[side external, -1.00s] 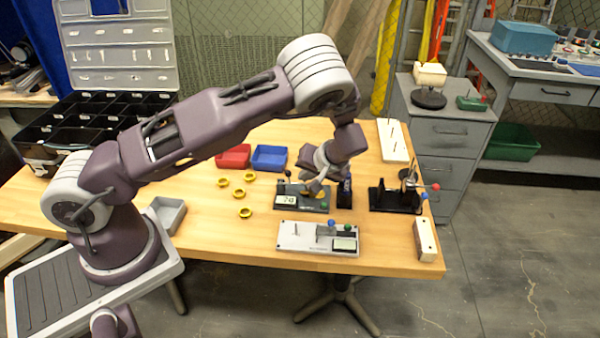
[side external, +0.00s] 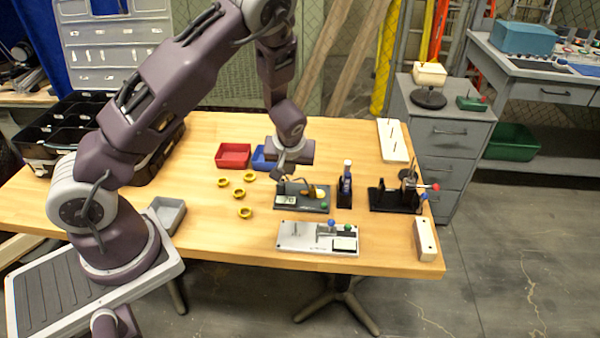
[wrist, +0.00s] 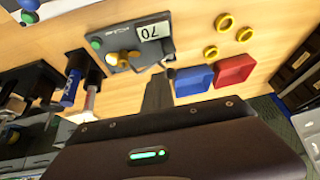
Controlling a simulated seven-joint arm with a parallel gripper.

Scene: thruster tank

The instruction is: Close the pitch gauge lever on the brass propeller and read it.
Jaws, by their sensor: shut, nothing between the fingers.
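The pitch gauge (side external: 290,206) is a dark grey block near the table's middle, with a green knob (side external: 323,207) at its right front. The brass propeller (side external: 320,192) sits on its right part; it also shows in the wrist view (wrist: 121,59). The gauge's white display (side external: 286,200) shows 70; the same number is upside down in the wrist view (wrist: 152,31). My gripper (side external: 279,178) is shut and empty, at the gauge's back left corner, away from the propeller. Its dark fingers (wrist: 157,92) cover part of that corner, and I cannot make out the lever's position there.
A red bin (side external: 233,156) and a blue bin (side external: 259,160) stand behind and left of the gauge. Several yellow rings (side external: 245,213) lie left. A blue bottle (side external: 345,187) and black fixture (side external: 393,200) stand right. A light grey device (side external: 300,244) is in front.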

